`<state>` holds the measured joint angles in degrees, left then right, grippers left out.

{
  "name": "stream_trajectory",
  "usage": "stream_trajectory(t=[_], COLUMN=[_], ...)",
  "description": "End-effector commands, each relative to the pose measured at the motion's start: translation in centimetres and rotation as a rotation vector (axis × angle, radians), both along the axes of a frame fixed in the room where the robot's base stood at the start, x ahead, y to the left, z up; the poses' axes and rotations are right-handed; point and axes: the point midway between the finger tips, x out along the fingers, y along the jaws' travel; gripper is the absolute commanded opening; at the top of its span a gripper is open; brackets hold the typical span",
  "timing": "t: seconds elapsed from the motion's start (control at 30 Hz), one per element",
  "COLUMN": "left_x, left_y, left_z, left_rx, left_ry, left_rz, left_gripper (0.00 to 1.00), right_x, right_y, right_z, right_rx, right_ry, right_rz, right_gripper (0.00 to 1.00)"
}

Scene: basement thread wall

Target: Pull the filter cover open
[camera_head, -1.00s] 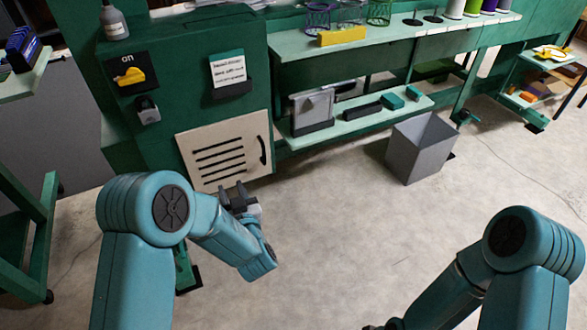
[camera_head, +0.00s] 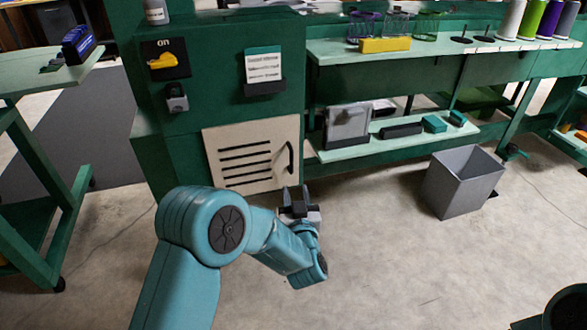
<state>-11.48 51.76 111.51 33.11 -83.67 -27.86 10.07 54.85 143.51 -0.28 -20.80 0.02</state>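The filter cover (camera_head: 252,157) is a cream panel with several dark horizontal slots, low on the green cabinet front. It looks closed, flush with the cabinet. Its dark curved handle (camera_head: 290,158) is at the panel's right edge. My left gripper (camera_head: 294,194) is just below the cover's lower right corner in the picture, nearer to me, with its dark fingers pointing up toward the handle. The fingers show a gap between them and hold nothing that I can see. My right gripper is out of view; only a dark part of my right arm shows at the bottom right corner.
The green cabinet (camera_head: 220,60) carries a yellow switch (camera_head: 163,61) and a note holder (camera_head: 264,72). A grey bin (camera_head: 462,182) stands on the floor to the right. A shelf (camera_head: 395,136) holds a framed filter and dark blocks. A green cart (camera_head: 50,190) is at left.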

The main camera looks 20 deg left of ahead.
Motion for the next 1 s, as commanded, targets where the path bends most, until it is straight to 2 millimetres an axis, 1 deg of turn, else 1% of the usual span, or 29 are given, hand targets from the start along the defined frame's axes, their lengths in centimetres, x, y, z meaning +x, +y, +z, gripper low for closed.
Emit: stream_trajectory(t=[0.03,0.1,0.3,0.4,0.5,0.67,0.93,0.97,1.0], left_x=[1.2,2.8,7.1,8.8,9.9,10.8,10.9,10.9,10.9], left_y=[0.6,1.1,2.7,3.3,3.7,4.1,4.1,4.1,4.1], left_z=[-0.2,-0.2,-0.2,-0.2,-0.2,0.0,0.0,0.0,0.0], left_rx=[0.000,-0.001,0.000,0.001,0.000,0.001,0.001,0.001,0.001], left_ry=[-0.004,-0.003,-0.003,-0.002,-0.001,0.000,0.000,0.000,0.000], left_rz=[0.003,0.002,0.000,-0.001,-0.003,-0.003,-0.004,-0.004,-0.004], left_gripper=[0.38,0.38,0.38,0.38,0.38,0.38,0.38,0.28,0.15], right_x=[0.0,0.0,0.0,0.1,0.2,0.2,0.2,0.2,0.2], right_y=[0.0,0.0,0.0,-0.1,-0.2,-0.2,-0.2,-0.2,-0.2], right_z=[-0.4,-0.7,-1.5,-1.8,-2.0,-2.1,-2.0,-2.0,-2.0], right_rx=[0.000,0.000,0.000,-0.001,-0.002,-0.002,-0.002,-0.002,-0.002], right_ry=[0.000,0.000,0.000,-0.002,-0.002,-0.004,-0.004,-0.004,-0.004], right_rz=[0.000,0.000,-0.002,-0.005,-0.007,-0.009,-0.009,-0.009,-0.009], right_gripper=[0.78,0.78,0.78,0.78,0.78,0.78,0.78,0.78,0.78])
